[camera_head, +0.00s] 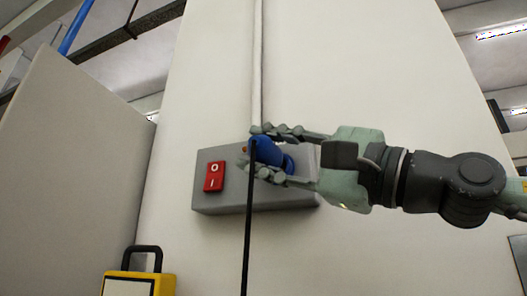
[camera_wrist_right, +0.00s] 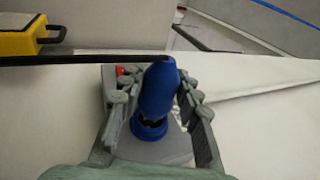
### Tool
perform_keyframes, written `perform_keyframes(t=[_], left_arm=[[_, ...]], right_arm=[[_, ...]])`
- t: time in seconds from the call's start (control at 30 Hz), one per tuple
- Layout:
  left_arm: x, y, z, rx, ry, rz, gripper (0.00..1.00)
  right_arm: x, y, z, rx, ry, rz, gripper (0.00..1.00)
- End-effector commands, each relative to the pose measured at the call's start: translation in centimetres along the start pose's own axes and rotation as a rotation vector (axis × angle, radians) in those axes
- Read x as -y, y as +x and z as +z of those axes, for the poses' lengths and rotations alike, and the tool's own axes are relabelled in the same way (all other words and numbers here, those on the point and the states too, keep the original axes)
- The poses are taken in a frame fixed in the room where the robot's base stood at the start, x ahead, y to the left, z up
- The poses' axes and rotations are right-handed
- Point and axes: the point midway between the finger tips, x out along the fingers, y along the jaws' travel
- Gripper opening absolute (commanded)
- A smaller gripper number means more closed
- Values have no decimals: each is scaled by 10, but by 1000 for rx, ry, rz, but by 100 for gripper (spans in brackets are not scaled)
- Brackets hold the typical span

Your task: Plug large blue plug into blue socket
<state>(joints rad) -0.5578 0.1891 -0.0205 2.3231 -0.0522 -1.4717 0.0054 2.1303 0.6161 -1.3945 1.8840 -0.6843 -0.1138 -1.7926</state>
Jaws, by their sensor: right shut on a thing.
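The large blue plug (camera_head: 266,153) is between the fingers of my right gripper (camera_head: 258,154), which is shut on it in front of the grey box. It also shows in the right wrist view (camera_wrist_right: 158,88), with a finger on each side. A black cable (camera_head: 248,220) hangs from its end. A blue ring (camera_wrist_right: 149,134), which looks like the blue socket, shows at the plug's far end against the grey box. Dark shows between plug and ring; I cannot tell whether the plug is partly in. My left gripper is not in view.
The grey box (camera_head: 225,200) is on a pale wall panel (camera_head: 360,70) and carries a red switch (camera_head: 214,176). A grey pipe (camera_head: 257,60) runs up from it. A yellow case (camera_head: 140,284) with a black handle stands at lower left.

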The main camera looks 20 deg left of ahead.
Motion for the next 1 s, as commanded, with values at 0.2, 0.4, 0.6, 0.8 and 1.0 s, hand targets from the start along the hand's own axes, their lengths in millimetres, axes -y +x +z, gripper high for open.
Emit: perform_keyframes(t=[0.2,0.4,0.6,0.8,1.0], left_arm=[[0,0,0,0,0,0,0],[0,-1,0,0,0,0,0],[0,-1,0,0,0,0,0],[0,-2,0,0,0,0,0],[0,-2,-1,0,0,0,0]], right_arm=[[0,0,-1,0,0,-1,3],[1,1,-6,1,1,-1,3],[1,2,-11,1,0,-1,3],[0,3,-16,1,1,-1,3],[1,4,-21,0,0,-1,3]])
